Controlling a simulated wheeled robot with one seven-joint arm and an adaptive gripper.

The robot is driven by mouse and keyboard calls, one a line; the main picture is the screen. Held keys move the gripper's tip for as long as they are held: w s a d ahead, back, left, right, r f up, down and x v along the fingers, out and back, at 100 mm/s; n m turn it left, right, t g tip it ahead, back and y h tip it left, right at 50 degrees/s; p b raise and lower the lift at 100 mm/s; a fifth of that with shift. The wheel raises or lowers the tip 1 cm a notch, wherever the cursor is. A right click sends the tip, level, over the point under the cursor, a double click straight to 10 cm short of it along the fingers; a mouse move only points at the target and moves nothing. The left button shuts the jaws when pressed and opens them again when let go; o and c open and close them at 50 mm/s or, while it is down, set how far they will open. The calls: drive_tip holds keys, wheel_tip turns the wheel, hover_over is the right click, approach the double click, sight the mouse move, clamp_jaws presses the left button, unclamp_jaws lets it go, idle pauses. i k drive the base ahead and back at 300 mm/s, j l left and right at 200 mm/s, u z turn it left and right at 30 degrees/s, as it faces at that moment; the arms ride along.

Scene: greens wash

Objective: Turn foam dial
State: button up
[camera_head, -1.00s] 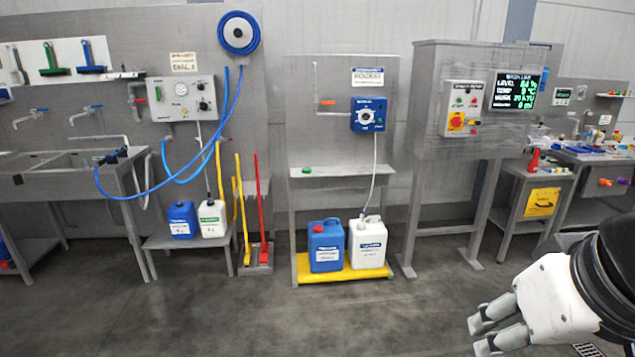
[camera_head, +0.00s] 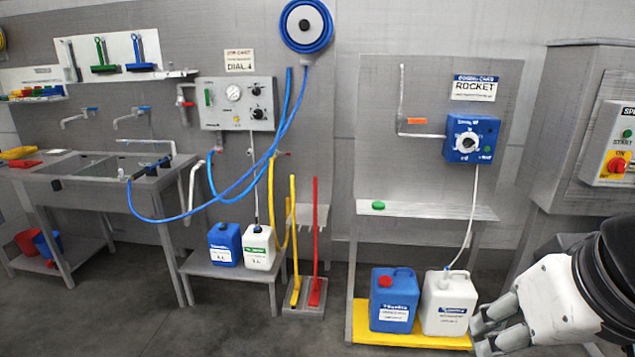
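A grey control panel (camera_head: 238,104) hangs on the wall left of centre, with a round gauge and two black knobs. The upper knob (camera_head: 256,88) and the lower knob (camera_head: 258,113) sit at its right side. A sign (camera_head: 239,61) above it reads "DIAL 4"; its smaller print is too small to read surely. I cannot tell which knob is the foam dial. My gripper (camera_head: 484,335) is at the lower right, far from the panel. Its two fingers are apart, with nothing seen between them.
Blue (camera_head: 224,244) and white (camera_head: 259,247) jugs stand on a low bench below the panel. A blue hose (camera_head: 225,198) loops in front. A sink (camera_head: 95,180) is at left. A blue dial box (camera_head: 470,138) is at right. The floor at front left is clear.

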sight(258, 114)
drive_tip(key=i+j+u, duration=0.2)
drive_tip(key=i+u, duration=0.2)
drive_tip(key=i, duration=0.25)
drive_tip(key=i+u, duration=0.45)
drive_tip(key=i, duration=0.25)
drive_tip(key=i+l+u, duration=0.2)
drive_tip(key=i+u, duration=0.2)
drive_tip(key=i, duration=0.25)
drive_tip(key=i+j, duration=0.1)
drive_tip(key=i, duration=1.05)
drive_tip(key=i+j+z, duration=0.1)
drive_tip(key=i, duration=1.05)
